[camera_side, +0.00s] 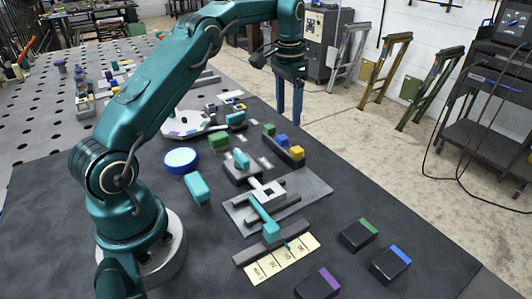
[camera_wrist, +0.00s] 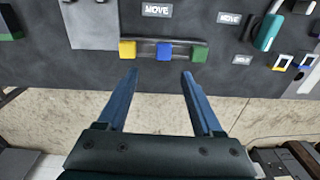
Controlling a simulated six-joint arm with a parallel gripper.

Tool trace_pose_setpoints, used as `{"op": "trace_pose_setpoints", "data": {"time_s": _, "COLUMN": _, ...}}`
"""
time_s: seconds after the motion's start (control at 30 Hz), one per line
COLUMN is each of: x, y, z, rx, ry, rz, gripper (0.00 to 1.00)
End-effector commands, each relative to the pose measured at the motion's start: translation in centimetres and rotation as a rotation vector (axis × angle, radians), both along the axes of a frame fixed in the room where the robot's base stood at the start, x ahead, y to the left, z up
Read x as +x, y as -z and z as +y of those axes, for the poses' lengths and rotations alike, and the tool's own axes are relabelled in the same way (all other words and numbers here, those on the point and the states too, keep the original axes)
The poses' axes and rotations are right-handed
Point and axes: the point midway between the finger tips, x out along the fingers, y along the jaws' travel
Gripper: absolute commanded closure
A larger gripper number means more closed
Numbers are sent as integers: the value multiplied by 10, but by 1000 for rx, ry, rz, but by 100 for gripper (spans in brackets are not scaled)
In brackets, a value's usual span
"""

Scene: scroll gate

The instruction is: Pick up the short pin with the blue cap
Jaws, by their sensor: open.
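The blue cap (camera_side: 281,141) sits between a yellow cap (camera_side: 297,152) and a green cap (camera_side: 268,129) on a low dark rack. In the wrist view the blue cap (camera_wrist: 164,51) is the middle one of the row, and the pin under it is hidden, so its length cannot be told. My gripper (camera_side: 289,112) is open and empty, pointing down above the far side of the dark table in the side view. In the wrist view its two blue fingers (camera_wrist: 158,75) are spread wide, and the blue cap lies just beyond the gap between their tips, apart from both.
The yellow (camera_wrist: 127,49) and green (camera_wrist: 199,52) caps flank the blue one closely. A grey plate with a teal slider (camera_side: 262,216) lies nearer the front, and dark blocks with green (camera_side: 358,235), blue (camera_side: 391,265) and purple (camera_side: 318,284) bands stand at front right. The table edge is near the rack.

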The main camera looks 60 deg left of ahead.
Motion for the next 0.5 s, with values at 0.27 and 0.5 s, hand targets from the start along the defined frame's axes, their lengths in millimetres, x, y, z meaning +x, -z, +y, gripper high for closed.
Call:
{"op": "trace_pose_setpoints", "data": {"time_s": 0.27, "x": -7, "y": 31, "z": 7, "rx": -20, "ry": -24, "rz": 49, "gripper": 32}}
{"op": "trace_pose_setpoints", "data": {"time_s": 0.5, "x": -7, "y": 58, "z": 7, "rx": -19, "ry": -24, "rz": 48, "gripper": 32}}
